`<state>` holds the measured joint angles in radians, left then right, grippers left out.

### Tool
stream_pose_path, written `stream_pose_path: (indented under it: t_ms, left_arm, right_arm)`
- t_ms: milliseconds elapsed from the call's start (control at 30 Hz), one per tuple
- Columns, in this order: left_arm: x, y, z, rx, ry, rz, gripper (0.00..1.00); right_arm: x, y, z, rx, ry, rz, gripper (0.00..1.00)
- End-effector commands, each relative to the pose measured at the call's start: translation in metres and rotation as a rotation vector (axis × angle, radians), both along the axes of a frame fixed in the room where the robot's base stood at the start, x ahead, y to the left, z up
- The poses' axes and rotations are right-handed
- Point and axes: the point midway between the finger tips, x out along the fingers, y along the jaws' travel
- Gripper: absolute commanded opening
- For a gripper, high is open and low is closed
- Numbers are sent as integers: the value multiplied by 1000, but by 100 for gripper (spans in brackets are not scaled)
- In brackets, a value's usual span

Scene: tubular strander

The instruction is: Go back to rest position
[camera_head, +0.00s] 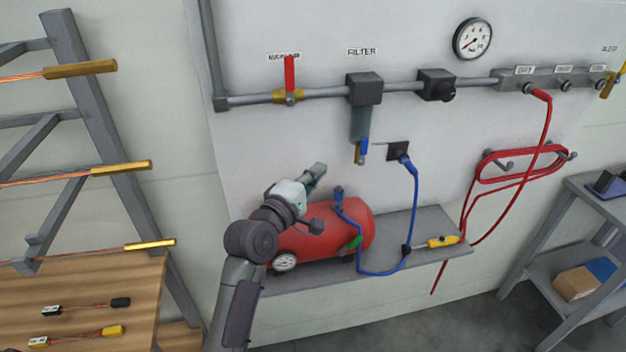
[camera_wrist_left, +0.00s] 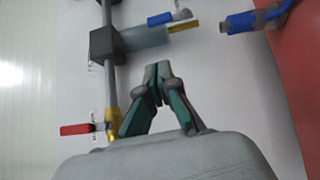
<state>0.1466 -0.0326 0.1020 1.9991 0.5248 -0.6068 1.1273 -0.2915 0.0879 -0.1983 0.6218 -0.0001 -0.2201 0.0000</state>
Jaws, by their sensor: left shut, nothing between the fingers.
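My left gripper (camera_head: 316,176) is in front of the wall panel, above and in front of the red air tank (camera_head: 345,224). In the left wrist view its fingertips (camera_wrist_left: 158,72) meet, shut with nothing between them. The red-handled main valve (camera_head: 290,77) on the pipe is above the gripper, apart from it. Its red handle (camera_wrist_left: 76,129) also shows at the left in the left wrist view. The filter (camera_head: 364,92) hangs from the pipe to the upper right of the gripper. My right gripper is not in view.
The tank stands on a grey shelf (camera_head: 430,234) with a blue hose (camera_head: 415,195) and a yellow tool (camera_head: 443,241). A red hose (camera_head: 520,172) hangs at the right. A wooden table (camera_head: 80,290) and a rack (camera_head: 105,150) stand left, a grey cart (camera_head: 550,260) right.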

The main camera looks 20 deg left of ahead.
Motion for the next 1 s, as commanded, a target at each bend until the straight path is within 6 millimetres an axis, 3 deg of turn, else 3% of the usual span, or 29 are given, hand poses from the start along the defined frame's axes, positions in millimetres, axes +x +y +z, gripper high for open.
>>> stream_pose_path:
  t_ms: [267, 367, 433, 533, 600, 700, 800, 1000]
  left_arm:
    - [-13, 1, -2, 6, 5, -2, 0]
    - [-22, -3, -18, 87, 46, -15, 0]
    - [-37, -9, -44, 216, 109, -41, 0]
    - [-75, -20, -96, 489, 242, -121, 0]
    - [-112, -24, -134, 703, 343, -206, 0]
    - [-162, -26, -174, 953, 457, -338, 0]
    - [-202, -23, -199, 1128, 536, -456, 0]
    - [-266, -17, -226, 1357, 643, -660, 0]
  right_arm:
    - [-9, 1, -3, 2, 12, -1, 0]
    - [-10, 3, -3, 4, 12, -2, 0]
    - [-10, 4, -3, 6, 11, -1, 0]
    - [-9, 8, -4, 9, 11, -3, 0]
    - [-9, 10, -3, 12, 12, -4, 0]
    - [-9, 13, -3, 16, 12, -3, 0]
    - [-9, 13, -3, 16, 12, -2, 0]
    - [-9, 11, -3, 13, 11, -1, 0]
